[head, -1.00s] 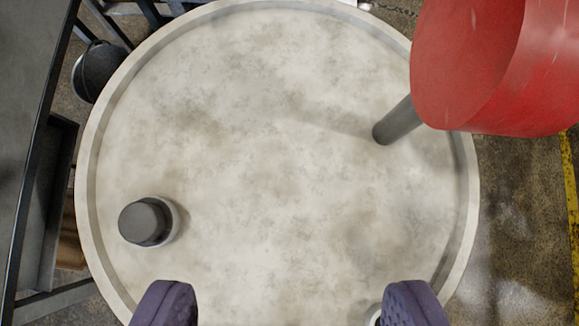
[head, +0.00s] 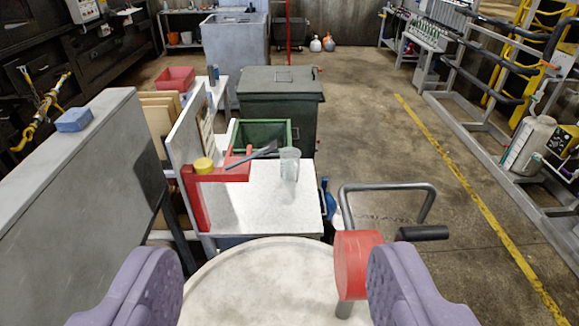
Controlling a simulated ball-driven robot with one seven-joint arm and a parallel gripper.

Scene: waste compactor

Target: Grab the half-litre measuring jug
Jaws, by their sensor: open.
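A clear measuring jug (head: 290,164) stands upright on a small white-topped table (head: 255,205), ahead of me and a little right of centre. Its markings are too small to read. My gripper (head: 275,290) is open and empty, its two purple fingers wide apart at the bottom of the view. The jug is well beyond the fingertips, past the round pale tabletop.
A round pale top (head: 270,280) lies close below my gripper, with a red cylinder (head: 350,265) at its right. A yellow-lidded item (head: 203,166) and red frame stand left of the jug. A dark bin (head: 280,100) is behind. Open floor lies right.

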